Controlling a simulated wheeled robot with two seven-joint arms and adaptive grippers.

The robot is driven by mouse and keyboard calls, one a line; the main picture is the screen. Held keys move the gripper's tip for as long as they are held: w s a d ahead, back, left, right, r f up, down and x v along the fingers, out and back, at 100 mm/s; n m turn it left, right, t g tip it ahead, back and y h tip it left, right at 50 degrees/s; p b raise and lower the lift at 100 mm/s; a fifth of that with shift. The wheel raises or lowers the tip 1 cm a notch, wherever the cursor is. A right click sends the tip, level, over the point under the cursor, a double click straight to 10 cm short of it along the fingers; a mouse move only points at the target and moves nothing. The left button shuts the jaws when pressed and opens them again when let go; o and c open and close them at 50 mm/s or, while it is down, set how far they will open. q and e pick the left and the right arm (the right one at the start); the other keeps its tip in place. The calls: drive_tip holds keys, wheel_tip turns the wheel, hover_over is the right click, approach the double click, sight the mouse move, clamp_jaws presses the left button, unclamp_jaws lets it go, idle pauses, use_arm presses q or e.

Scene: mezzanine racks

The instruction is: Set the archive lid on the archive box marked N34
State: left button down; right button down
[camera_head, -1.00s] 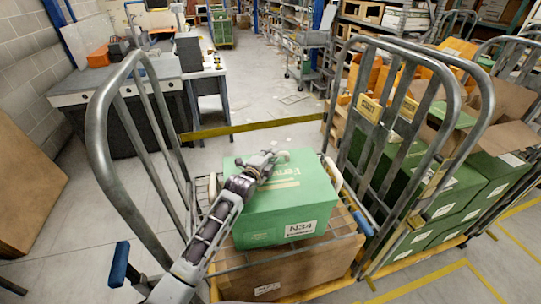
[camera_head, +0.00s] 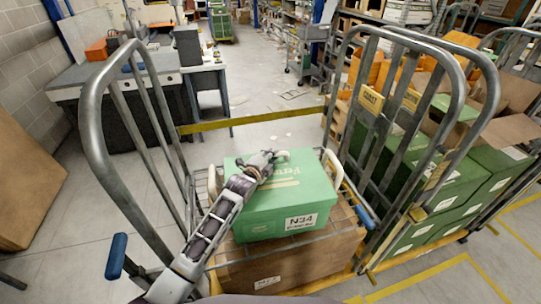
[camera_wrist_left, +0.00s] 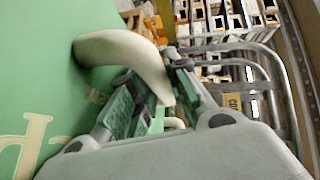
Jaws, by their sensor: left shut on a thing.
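The green archive lid (camera_head: 262,186), with pale lettering on top, lies over the green archive box (camera_head: 265,229). The box's front carries a white N34 label (camera_head: 300,221). I cannot tell whether the lid is fully seated or slightly above the rim. My left gripper (camera_head: 270,157) reaches across the lid to its far edge. In the left wrist view, my left gripper (camera_wrist_left: 160,100) is shut on the cream curved handle (camera_wrist_left: 125,50) at the lid's edge, and the lid's green top (camera_wrist_left: 35,100) fills the left. My right gripper is not in view.
Another trolley with green boxes (camera_head: 450,190) is at right. A desk (camera_head: 120,85) is behind left.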

use_arm(q)
drive_tip(key=c, duration=1.3)
unclamp_jaws()
drive_tip(key=shift+s, duration=0.25)
drive_tip(key=shift+s+a, duration=0.4)
drive_tip(key=shift+s, duration=0.25)
drive_tip(key=shift+v, duration=5.1)
drive_tip(key=shift+r, duration=0.15)
